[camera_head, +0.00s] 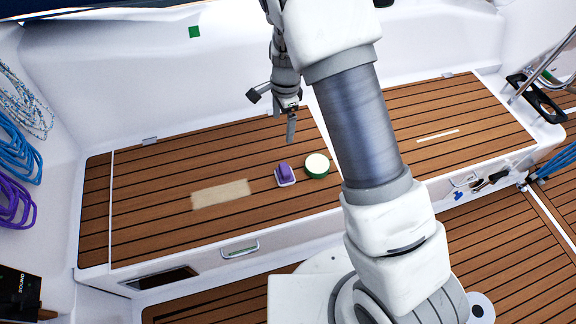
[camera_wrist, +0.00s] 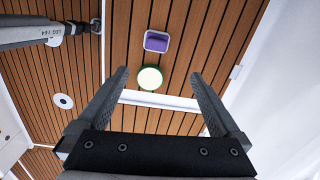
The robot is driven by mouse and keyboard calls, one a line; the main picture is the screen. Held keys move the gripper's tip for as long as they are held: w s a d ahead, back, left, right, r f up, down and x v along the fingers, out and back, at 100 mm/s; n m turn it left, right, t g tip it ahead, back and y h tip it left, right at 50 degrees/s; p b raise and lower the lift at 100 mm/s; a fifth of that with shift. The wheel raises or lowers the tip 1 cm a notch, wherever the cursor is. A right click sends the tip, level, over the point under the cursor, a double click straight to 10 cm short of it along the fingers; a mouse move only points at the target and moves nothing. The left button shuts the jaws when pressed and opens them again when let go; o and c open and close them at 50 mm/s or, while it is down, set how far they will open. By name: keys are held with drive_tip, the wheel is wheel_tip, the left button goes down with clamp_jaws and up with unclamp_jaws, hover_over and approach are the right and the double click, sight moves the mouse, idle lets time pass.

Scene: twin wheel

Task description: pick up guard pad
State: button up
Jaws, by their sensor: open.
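A small purple block on a white base (camera_head: 285,175) sits on the teak bench; it also shows in the wrist view (camera_wrist: 156,41). It may be the guard pad, but no label shows. A round green-rimmed item with a cream top (camera_head: 317,165) stands just right of it, apart; in the wrist view it (camera_wrist: 150,79) appears between the fingertips in the picture. My gripper (camera_head: 274,111) is open and empty, above the bench and clear of both items. Its two fingers (camera_wrist: 159,73) are spread wide in the wrist view.
A flat tan patch (camera_head: 220,193) lies on the bench (camera_head: 150,220) left of the purple block. Coiled ropes (camera_head: 18,140) hang at left. My arm hides part of the bench's right half.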

drive_tip(key=m+b, duration=0.1)
drive_tip(key=b, duration=0.4)
approach(285, 168)
drive_tip(key=shift+h, duration=0.3)
drive_tip(key=f, duration=0.2)
drive_tip(key=a+f, duration=0.1)
drive_tip(key=f, duration=0.2)
drive_tip(key=shift+d+f+b, duration=0.2)
drive_tip(key=shift+f+b, duration=0.75)
drive_tip(key=shift+f, duration=1.8)
drive_tip(key=shift+c, duration=0.2)
drive_tip(key=shift+r, duration=0.1)
drive_tip(key=c, duration=1.3)
drive_tip(key=shift+w+r+p, duration=0.1)
drive_tip(key=shift+r+p, duration=1)
drive_tip(key=shift+r, duration=1.25)
drive_tip(key=s+d+r+p, duration=0.2)
drive_tip(key=d+r, duration=0.4)
drive_tip(key=d, duration=0.5)
drive_tip(key=shift+s+r, duration=0.15)
drive_tip(key=shift+s, duration=0.75)
